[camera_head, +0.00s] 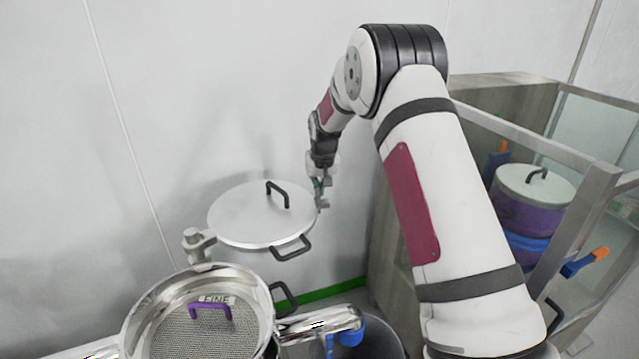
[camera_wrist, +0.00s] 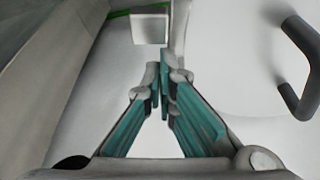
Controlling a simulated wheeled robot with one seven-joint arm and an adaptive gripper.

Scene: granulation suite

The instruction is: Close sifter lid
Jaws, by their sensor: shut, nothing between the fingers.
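The sifter lid (camera_head: 245,216) is a round metal disc with a black handle on top and another at its rim. It is swung out to the side on a hinge post (camera_head: 197,241), beyond the sifter body (camera_head: 135,329). The sifter's mesh screen (camera_head: 180,335) is uncovered, with a purple handle in it. My gripper (camera_head: 321,195) is at the lid's right edge in the head view. In the wrist view my gripper (camera_wrist: 161,75) is shut and empty, with the lid (camera_wrist: 235,60) to its right. I cannot tell whether they touch.
A glass-sided cabinet (camera_head: 590,160) on the right holds a purple and blue container (camera_head: 525,215) with a lid. A wall stands behind the sifter lid. A metal outlet tube (camera_head: 335,322) reaches over a dark bin (camera_head: 372,342) at the bottom.

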